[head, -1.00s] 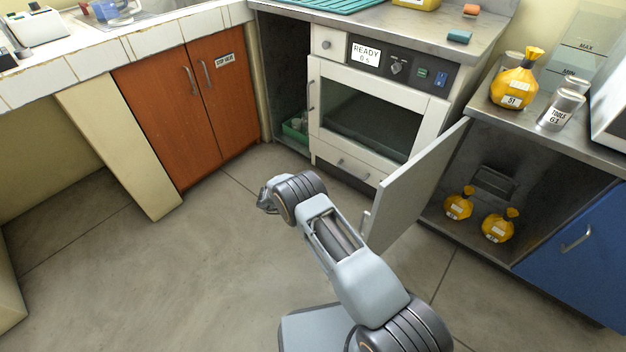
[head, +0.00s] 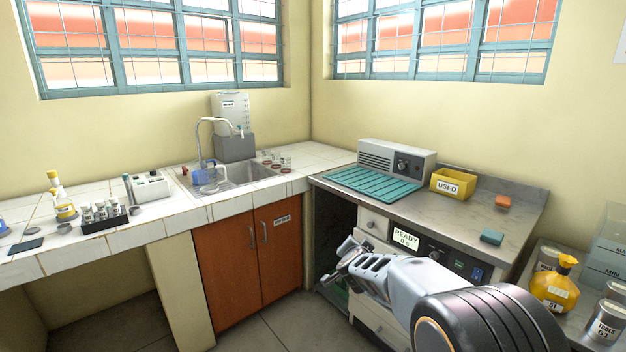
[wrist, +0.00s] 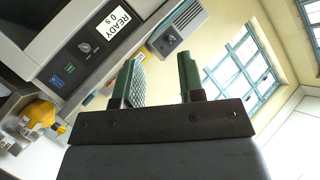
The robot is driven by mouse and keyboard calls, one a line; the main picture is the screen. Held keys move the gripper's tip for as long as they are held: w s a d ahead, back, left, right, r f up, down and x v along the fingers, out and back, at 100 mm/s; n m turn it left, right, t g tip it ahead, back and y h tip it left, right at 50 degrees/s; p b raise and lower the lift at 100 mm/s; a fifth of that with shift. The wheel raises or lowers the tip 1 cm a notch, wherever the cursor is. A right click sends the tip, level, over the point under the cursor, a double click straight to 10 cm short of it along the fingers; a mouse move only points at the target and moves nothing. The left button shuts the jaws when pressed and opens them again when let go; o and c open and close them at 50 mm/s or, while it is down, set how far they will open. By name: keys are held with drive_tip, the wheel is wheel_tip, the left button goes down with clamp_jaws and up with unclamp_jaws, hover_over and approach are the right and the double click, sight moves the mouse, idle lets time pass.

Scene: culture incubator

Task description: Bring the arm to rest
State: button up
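My arm reaches in from the lower right of the head view. My gripper (head: 343,264) is in front of the incubator's cabinet, left of the READY panel (head: 407,238). In the wrist view my gripper (wrist: 160,76) has its two green fingers apart with nothing between them. The READY panel also shows at the upper left of the wrist view (wrist: 113,22). My gripper appears to touch nothing. My arm hides much of the cabinet front.
A steel worktop (head: 440,212) holds a teal ribbed mat (head: 372,187), a grey device (head: 397,160) and a yellow USED bin (head: 453,183). A yellow bottle (head: 555,285) stands at right. The tiled counter (head: 110,240) with sink (head: 240,172) lies left. Air around my gripper looks free.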

drive_tip(key=s+a+r+n+g+y+p, duration=0.1)
drive_tip(key=s+r+n+g+y+p, duration=0.15)
drive_tip(key=s+r+p, duration=0.4)
drive_tip(key=s+a+r+n+g+y+p, duration=0.1)
drive_tip(key=s+r+n+g+y, duration=0.2)
drive_tip(key=s, duration=0.6)
drive_tip(key=s+d+r+n+g+h+p, duration=0.1)
drive_tip(key=s+d+n+g+p, duration=0.1)
drive_tip(key=s, duration=0.6)
drive_tip(key=s+d+r+n+g+h+p, duration=0.1)
drive_tip(key=s+d, duration=0.3)
drive_tip(key=s, duration=0.5)
drive_tip(key=shift+n+g+h+p, duration=0.55)
drive_tip(key=shift+g+p, duration=0.1)
drive_tip(key=shift+p, duration=0.25)
drive_tip(key=shift+s+a, duration=0.1)
